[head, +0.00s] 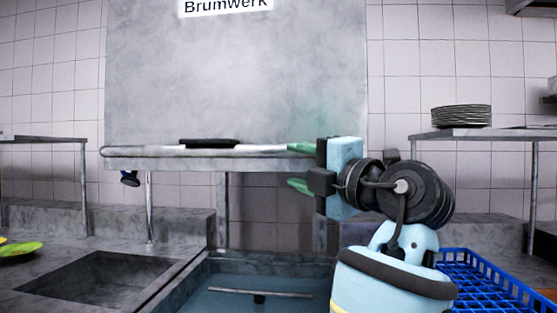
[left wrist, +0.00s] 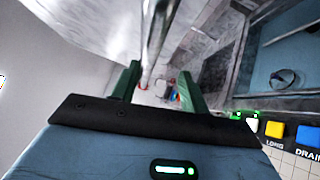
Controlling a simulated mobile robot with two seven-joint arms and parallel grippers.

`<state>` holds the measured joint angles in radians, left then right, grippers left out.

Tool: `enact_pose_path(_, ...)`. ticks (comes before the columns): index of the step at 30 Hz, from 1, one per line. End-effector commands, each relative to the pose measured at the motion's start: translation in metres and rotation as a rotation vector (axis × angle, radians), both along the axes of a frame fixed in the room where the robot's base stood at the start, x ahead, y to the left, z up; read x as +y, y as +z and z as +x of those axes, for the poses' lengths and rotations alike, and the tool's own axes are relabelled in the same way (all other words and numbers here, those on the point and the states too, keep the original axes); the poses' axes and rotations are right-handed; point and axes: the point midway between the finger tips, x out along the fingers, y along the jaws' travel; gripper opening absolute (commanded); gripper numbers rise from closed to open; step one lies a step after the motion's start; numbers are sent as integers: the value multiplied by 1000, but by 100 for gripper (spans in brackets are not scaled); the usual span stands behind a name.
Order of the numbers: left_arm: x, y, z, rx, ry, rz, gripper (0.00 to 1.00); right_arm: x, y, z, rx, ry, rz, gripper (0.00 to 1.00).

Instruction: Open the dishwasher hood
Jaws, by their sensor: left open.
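The dishwasher hood (head: 235,80) is a large grey metal box marked "Brumwerk". Its lower edge is well above the basin (head: 205,278), with an open gap through which the tiled wall shows. A metal handle bar (head: 150,152) runs along the hood's lower front. My left gripper (head: 292,167) is open at the bar's right end, its green fingers pointing left. In the left wrist view the bar (left wrist: 157,40) runs into the space between the open fingers (left wrist: 158,85); I cannot tell whether they touch it. My right gripper is not in view.
A blue rack (head: 485,285) is at the lower right. A stack of plates (head: 461,116) stands on the right shelf (head: 480,133). A sink (head: 100,278) and a yellow-green plate (head: 18,249) are at the left. Coloured buttons (left wrist: 274,130) show in the left wrist view.

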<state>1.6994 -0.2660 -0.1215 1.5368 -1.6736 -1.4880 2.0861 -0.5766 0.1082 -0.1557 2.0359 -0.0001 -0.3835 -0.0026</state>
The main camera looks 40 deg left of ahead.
Motion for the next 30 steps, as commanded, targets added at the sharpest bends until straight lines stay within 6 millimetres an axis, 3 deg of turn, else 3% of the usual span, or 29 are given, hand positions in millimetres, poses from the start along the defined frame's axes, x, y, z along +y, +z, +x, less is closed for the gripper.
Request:
enact_pose_path(6,34,6,6,1,4,0,45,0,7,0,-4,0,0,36)
enact_pose_path(12,54,8,12,3,3,-2,45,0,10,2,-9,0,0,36)
enact_pose_path(23,58,7,14,5,1,-3,45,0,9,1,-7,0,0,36)
enact_pose_path(30,58,6,14,6,1,-4,18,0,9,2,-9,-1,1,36)
